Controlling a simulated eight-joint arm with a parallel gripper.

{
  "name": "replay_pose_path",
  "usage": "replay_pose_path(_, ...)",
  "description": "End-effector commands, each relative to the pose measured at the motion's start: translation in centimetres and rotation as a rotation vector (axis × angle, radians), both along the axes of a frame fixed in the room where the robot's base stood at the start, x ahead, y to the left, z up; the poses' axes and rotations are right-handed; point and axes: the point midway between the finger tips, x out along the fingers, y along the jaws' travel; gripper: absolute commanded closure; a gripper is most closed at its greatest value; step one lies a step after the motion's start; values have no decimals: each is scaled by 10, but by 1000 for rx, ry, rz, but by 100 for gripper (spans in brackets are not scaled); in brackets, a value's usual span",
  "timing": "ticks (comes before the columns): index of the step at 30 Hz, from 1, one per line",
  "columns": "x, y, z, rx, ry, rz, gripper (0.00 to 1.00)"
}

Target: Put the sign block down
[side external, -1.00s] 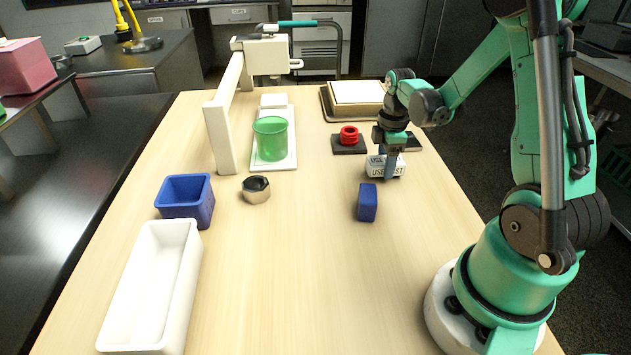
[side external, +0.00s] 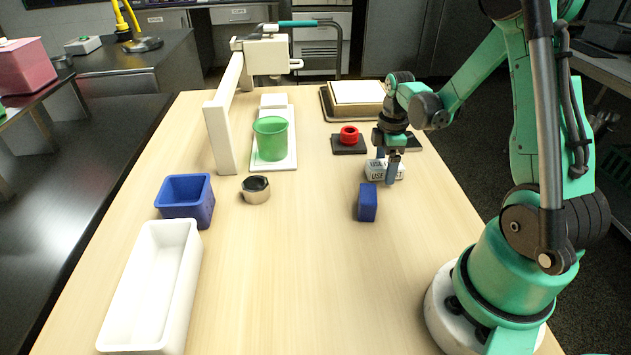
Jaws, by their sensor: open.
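The white sign block (side external: 374,170) with dark lettering rests on the wooden table, right of centre, behind a blue block. My gripper (side external: 389,180) is open. Its fingers point down at the sign block, and one finger covers part of the lettered face. I cannot tell whether a finger touches the block.
A blue block (side external: 367,202) stands just in front. A red ring on a dark plate (side external: 348,146) is behind. To the left are a green beaker (side external: 270,139), a hex nut (side external: 256,190), a blue bin (side external: 185,198) and a white tray (side external: 153,285). The table's front middle is clear.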

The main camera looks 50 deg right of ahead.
Motion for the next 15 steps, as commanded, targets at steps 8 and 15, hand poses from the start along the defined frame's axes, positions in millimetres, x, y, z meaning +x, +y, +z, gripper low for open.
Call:
replay_pose_path(8,0,0,45,1,1,0,17)
replay_pose_path(15,-1,0,90,1,1,0,17)
